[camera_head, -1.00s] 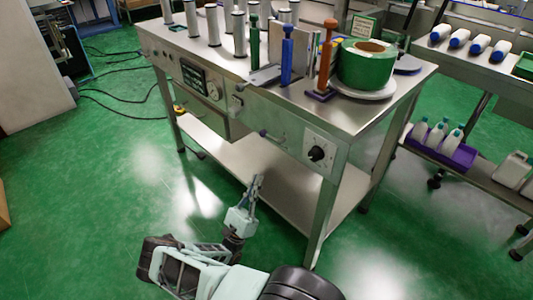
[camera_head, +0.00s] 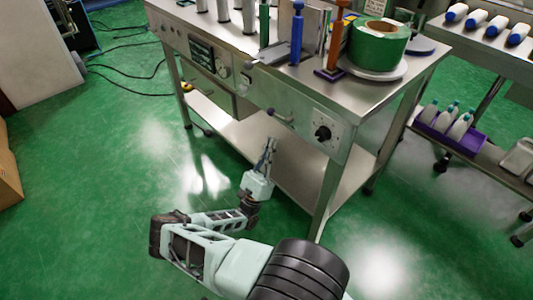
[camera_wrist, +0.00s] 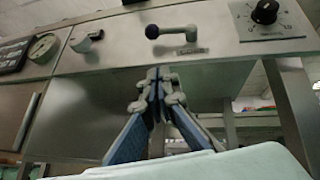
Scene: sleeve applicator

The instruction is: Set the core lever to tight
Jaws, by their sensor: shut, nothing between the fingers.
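A lever (camera_wrist: 176,32) with a dark ball knob (camera_wrist: 152,32) and a short metal arm is mounted on the front panel of the steel bench. Its knob points left and its pivot end is at the right. A small label (camera_wrist: 192,50) sits below the pivot; its text is too small to read. The lever also shows in the head view (camera_head: 280,117). My gripper (camera_wrist: 158,74) is shut and empty, its fingertips below the lever and apart from it. In the head view my gripper (camera_head: 270,143) is in front of the bench, under the panel's edge.
A black rotary dial (camera_head: 322,133) is right of the lever. A gauge (camera_wrist: 44,46) and a smaller latch (camera_wrist: 86,42) are to its left. The bench (camera_head: 418,55) carries a green tape roll (camera_head: 377,45). A lower shelf (camera_head: 240,135) lies behind my gripper.

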